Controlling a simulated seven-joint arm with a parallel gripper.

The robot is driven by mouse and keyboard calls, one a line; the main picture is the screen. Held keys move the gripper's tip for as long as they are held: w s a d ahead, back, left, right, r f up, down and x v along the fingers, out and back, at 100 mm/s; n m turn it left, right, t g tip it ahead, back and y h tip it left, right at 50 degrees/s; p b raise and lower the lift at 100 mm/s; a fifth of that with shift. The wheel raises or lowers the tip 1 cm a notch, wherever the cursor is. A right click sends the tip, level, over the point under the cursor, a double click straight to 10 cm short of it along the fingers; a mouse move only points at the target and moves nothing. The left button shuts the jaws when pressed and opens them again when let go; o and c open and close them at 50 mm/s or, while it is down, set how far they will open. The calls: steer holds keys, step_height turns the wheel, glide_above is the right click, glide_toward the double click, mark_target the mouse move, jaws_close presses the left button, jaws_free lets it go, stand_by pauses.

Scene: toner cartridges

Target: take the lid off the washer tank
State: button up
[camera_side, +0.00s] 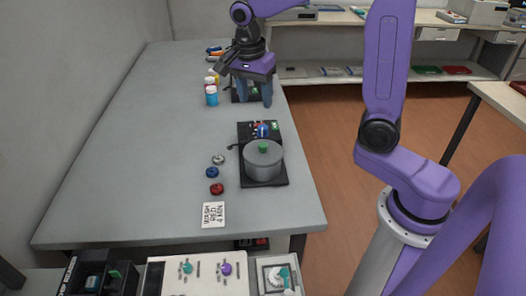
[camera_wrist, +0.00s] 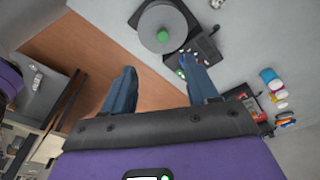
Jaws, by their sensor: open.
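The washer tank (camera_side: 263,172) is a round grey pot on a black base (camera_side: 262,129) near the right edge of the grey table. Its flat grey lid (camera_side: 252,152) is on it, with a green knob (camera_side: 263,147) at the centre. In the wrist view, the lid (camera_wrist: 151,20) and knob (camera_wrist: 162,35) show at the top, beyond the fingertips. My gripper (camera_side: 253,99) is open and empty, farther back along the table than the tank. Its two blue fingers also show apart in the wrist view (camera_wrist: 158,68). Nothing touches the lid.
Small bottles (camera_side: 211,95) stand left of my gripper, beside another black device partly hidden behind it. The table's left side is clear.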

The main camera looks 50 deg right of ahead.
steer(key=w+d+m, duration=0.1)
steer(key=m, duration=0.1)
glide_toward(263, 144)
steer(key=f, duration=0.5)
steer(key=d+f, duration=0.1)
steer(key=f, duration=0.2)
steer(key=shift+f, duration=0.25)
jaws_close()
steer(key=shift+r, duration=0.15)
